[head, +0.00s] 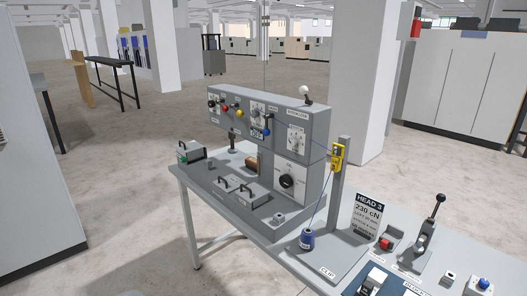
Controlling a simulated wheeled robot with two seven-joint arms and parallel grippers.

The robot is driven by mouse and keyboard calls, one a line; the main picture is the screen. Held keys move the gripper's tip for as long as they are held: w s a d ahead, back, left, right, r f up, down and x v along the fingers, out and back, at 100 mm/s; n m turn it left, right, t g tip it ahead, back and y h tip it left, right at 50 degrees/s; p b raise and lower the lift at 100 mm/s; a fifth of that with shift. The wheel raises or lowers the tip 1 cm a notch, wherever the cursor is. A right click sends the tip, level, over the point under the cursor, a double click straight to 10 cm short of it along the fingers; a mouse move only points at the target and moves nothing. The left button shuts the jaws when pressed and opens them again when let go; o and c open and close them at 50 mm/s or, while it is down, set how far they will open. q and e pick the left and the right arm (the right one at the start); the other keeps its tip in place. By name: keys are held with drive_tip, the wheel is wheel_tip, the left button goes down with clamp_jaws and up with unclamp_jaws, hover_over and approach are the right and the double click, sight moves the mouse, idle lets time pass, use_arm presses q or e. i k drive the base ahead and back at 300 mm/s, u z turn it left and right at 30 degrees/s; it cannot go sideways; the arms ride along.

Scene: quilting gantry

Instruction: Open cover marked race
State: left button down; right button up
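A grey bench (200,192) carries a grey control box (268,128). On the bench top, left of the box, lie flat plates with black bar handles, one at the left (223,182) and one nearer the front (247,196). They look like closed covers. Small labels sit by them, but the lettering is too small to read, so I cannot tell which is marked race. Neither of my grippers is in view.
A grey post (341,188) with a yellow device (338,155) stands right of the box. A blue thread cone (307,239) stands before it. A "HEAD 3" sign (368,214) and a black-knobbed lever (428,225) are at the right. Open floor (130,200) lies left of the bench.

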sight(230, 179)
drive_tip(key=u, duration=0.7)
drive_tip(key=k, duration=0.95)
drive_tip(key=u, duration=3.1)
drive_tip(key=i, duration=0.1)
drive_tip(key=z, duration=1.75)
drive_tip(key=i, duration=2)
drive_tip(key=z, duration=1.15)
drive_tip(key=i, duration=1.2)
drive_tip(key=z, duration=1.25)
